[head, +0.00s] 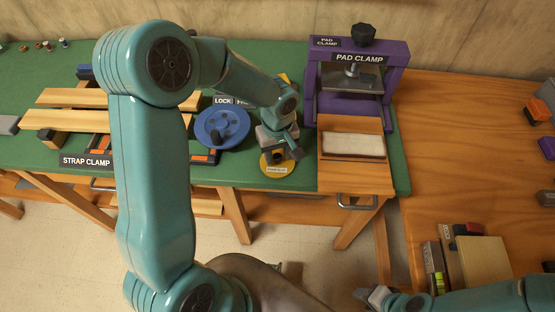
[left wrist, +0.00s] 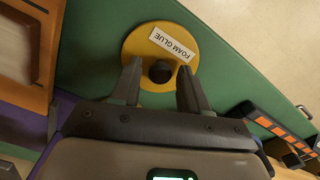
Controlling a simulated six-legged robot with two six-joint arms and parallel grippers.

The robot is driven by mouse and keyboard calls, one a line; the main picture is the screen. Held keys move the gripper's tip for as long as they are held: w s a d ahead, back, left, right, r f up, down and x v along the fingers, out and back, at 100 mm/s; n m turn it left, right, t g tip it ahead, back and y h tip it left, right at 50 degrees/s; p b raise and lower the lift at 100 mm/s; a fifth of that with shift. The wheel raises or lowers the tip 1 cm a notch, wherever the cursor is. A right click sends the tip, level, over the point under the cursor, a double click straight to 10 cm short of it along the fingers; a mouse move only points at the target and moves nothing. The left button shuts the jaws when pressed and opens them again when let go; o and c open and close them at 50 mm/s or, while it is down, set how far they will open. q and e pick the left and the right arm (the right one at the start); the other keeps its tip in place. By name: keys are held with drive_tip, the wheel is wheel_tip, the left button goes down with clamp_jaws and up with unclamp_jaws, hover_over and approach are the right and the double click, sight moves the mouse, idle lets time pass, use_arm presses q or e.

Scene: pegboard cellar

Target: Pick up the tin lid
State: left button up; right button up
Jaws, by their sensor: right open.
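The tin lid is a round yellow disc (head: 274,168) with a "FOAM GLUE" label, lying at the front edge of the green bench. In the left wrist view the yellow lid (left wrist: 140,45) has a dark knob (left wrist: 160,71) at its middle. My left gripper (head: 286,155) is over the lid and hides part of it in the head view. In the left wrist view my left gripper (left wrist: 160,78) is open, with a finger on each side of the knob and small gaps between. My right gripper (head: 368,296) is open, low at the bottom of the head view, away from the lid.
A blue wheel (head: 222,127) stands left of the lid. A purple pad clamp (head: 311,95) with a wooden block and pale pad (head: 353,146) is to the right. The strap clamp with wooden boards (head: 75,120) lies at left. A wooden table (head: 460,150) is at right.

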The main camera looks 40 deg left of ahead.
use_arm(q)
clamp_jaws()
